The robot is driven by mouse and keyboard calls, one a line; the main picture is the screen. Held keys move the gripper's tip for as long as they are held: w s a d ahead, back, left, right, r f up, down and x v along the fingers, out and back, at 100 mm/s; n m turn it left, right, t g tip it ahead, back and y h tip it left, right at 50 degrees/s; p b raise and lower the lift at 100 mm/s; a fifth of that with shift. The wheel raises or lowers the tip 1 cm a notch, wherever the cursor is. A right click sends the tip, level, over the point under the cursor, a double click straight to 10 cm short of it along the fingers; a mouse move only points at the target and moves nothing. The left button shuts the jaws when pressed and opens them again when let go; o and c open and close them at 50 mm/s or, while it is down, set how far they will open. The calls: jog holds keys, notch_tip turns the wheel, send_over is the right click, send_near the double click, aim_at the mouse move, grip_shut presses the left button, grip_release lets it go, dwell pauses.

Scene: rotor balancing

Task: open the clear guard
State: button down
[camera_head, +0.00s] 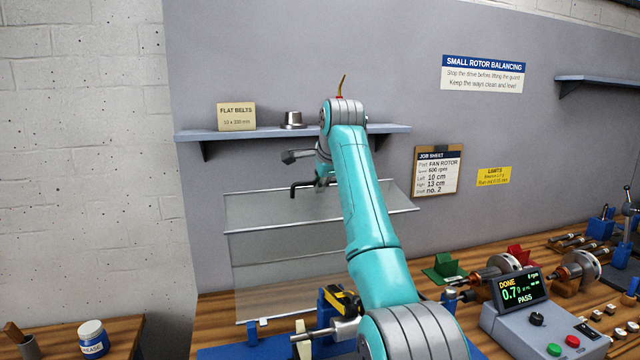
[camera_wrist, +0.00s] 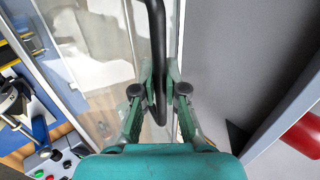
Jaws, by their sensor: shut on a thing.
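The clear guard (camera_head: 285,255) stands tall behind the blue balancing machine (camera_head: 240,350) in the head view, its framed panels rising from the bench to just below the wall shelf. Its black handle (camera_head: 300,190) is at the upper part. My gripper (camera_head: 323,178) is at this handle, partly hidden by my own arm. In the wrist view, the green fingers of my gripper (camera_wrist: 159,100) are closed around the black handle bar (camera_wrist: 157,45), one on each side. The guard's clear panel (camera_wrist: 100,60) shows to the left of the handle. My arm hides its right part.
A wall shelf (camera_head: 390,129) with a belt box (camera_head: 236,117) and a metal cup (camera_head: 293,119) is close behind my gripper. A control box (camera_head: 550,325) at right has a display reading DONE and PASS. Rotors (camera_head: 580,265) and small parts lie beyond it.

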jog(key=c, duration=1.2)
grip_release()
jog(key=v, duration=1.2)
